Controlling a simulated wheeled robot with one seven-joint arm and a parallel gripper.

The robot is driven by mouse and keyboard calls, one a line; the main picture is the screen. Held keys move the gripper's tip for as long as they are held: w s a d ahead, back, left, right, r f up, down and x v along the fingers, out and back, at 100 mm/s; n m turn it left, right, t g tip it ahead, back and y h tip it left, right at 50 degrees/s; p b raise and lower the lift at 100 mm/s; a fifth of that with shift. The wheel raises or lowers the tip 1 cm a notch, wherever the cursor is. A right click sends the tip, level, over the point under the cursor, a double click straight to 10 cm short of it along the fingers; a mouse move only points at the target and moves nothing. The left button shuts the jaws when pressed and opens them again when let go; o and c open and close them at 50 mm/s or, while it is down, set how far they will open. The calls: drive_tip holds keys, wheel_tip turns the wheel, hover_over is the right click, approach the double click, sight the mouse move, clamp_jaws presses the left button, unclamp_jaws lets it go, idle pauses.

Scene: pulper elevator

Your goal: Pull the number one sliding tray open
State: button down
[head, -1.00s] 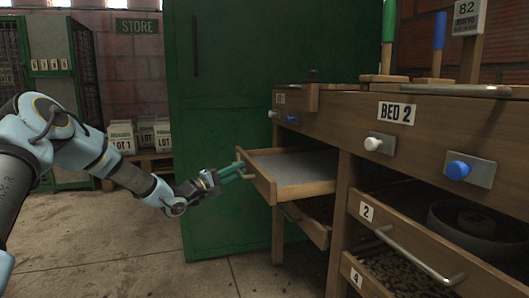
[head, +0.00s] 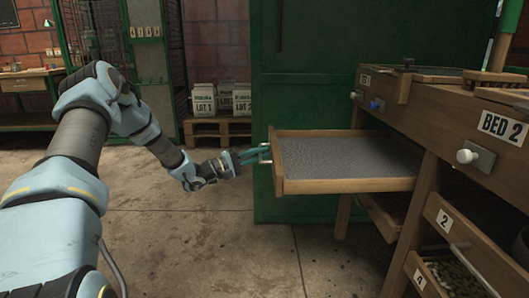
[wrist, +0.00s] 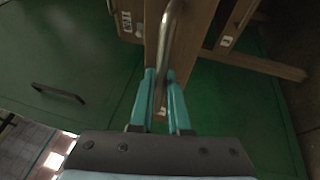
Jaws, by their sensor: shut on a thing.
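The open sliding tray (head: 350,186) is a shallow wooden drawer with a grey mesh-like bed, standing well out from the wooden bench on the right in the head view. Its number cannot be read. Its metal handle (head: 265,152) is on the end facing left. My gripper (head: 256,154) has its teal fingers shut on this handle. In the wrist view the handle (wrist: 167,40) runs between the two fingers (wrist: 161,75), and the tray's wooden front shows behind it. The fingers partly hide the handle in the head view.
Trays marked 2 (head: 444,221) and 4 (head: 420,280) are at the bench's near end. A lower tray (head: 385,215) sits under the open one. A tall green cabinet (head: 300,90) stands behind. The concrete floor (head: 200,250) is clear.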

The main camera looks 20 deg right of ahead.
drive_tip(key=c, duration=1.2)
unclamp_jaws()
drive_tip(key=shift+o, duration=0.2)
drive_tip(key=a+f+p, duration=0.1)
drive_tip(key=a+f, duration=0.1)
drive_tip(key=a, duration=0.8)
drive_tip(key=shift+s+a+p, duration=0.15)
drive_tip(key=shift+a+p, duration=0.15)
drive_tip(key=shift+p, duration=0.05)
